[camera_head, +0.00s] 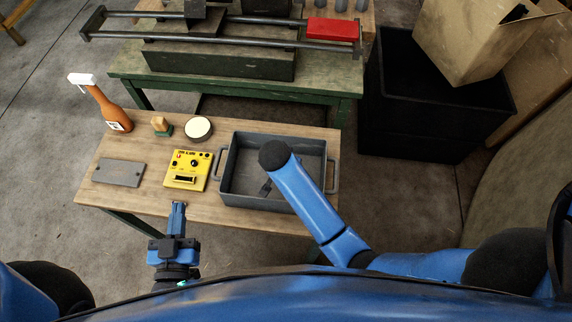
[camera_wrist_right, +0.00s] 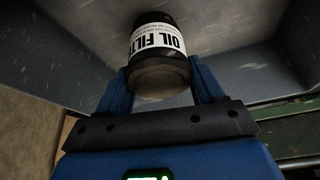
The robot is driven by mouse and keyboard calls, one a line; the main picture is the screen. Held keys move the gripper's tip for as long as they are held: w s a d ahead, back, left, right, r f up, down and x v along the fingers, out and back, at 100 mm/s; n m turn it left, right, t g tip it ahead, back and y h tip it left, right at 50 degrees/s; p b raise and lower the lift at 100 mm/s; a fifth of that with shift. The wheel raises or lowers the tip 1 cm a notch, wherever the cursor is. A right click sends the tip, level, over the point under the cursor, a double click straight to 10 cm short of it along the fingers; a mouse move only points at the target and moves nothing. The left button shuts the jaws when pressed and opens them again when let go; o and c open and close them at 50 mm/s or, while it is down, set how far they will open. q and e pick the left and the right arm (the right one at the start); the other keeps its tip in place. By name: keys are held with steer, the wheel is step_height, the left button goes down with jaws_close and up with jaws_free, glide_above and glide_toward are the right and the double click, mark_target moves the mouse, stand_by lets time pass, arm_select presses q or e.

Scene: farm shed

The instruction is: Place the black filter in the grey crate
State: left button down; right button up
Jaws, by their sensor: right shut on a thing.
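The grey crate (camera_head: 228,163) stands on the right part of the wooden table, with a handle at each end. My right arm reaches over it in the head view and hides much of its inside. In the right wrist view, my right gripper (camera_wrist_right: 162,84) is shut on the black filter (camera_wrist_right: 150,22), which has a white "OIL FILTER" label. Grey crate walls (camera_wrist_right: 70,45) show around and beyond the filter; I cannot tell whether it touches the floor. The filter is hidden in the head view. My left gripper (camera_head: 178,206) is shut and empty at the table's front edge.
On the wooden table (camera_head: 150,206) are a yellow device (camera_head: 187,171), a grey plate (camera_head: 118,173), an orange spray bottle (camera_head: 115,115), a small brush (camera_head: 161,125) and a round white-topped tin (camera_head: 198,128). A green workbench (camera_head: 330,80) stands behind, a black bin (camera_head: 410,105) to the right.

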steer(key=shift+f, duration=0.4)
steer(key=shift+f, duration=0.4)
steer(key=shift+f+b, duration=0.2)
steer(key=shift+b, duration=0.1)
steer(key=o, duration=1.3)
